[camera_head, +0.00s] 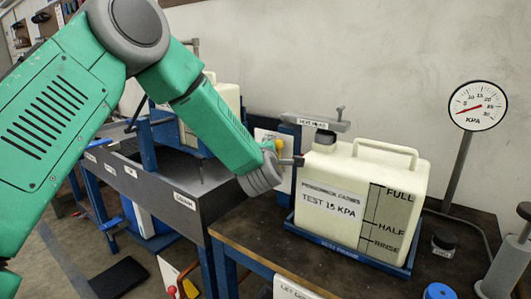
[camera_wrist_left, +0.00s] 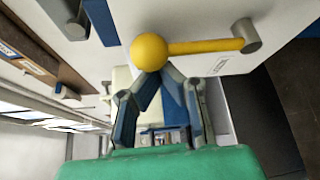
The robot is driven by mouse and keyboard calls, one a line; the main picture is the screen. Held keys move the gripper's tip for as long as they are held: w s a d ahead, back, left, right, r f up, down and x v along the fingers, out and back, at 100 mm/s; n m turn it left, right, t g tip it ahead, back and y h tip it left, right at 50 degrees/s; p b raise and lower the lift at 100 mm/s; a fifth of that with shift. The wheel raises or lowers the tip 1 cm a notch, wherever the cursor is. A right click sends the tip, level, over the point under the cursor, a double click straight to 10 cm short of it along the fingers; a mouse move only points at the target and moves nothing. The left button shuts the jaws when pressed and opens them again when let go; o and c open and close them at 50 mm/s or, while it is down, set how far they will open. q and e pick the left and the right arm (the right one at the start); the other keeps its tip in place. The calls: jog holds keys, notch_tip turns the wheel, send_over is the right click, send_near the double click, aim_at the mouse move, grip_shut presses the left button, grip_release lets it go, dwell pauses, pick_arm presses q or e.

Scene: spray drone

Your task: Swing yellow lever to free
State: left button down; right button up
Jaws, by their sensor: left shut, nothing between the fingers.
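The yellow lever (camera_wrist_left: 205,47) shows large in the left wrist view. Its round yellow knob (camera_wrist_left: 150,52) is at the left end of the rod, and a grey pivot (camera_wrist_left: 247,36) is at the right end, beside a white plate. My left gripper (camera_wrist_left: 163,78) is shut and empty, its fingertips right at the knob's lower edge; I cannot tell whether they touch. In the head view a small part of the yellow lever (camera_head: 279,145) shows just beyond my left wrist, which hides most of the gripper. My right gripper is not in view.
A cream tank (camera_head: 345,170) marked TEST 15 KPA stands in a blue tray (camera_head: 350,252) on the brown bench. A clamp bar (camera_head: 318,122) crosses above its cap. A pressure gauge (camera_head: 477,106) stands at right. A grey bench (camera_head: 180,190) is at left.

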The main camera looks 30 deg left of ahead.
pick_arm(q)
jog(key=shift+d+m, duration=0.3)
jog(key=shift+a+y, duration=0.1)
jog(key=shift+y, duration=0.2)
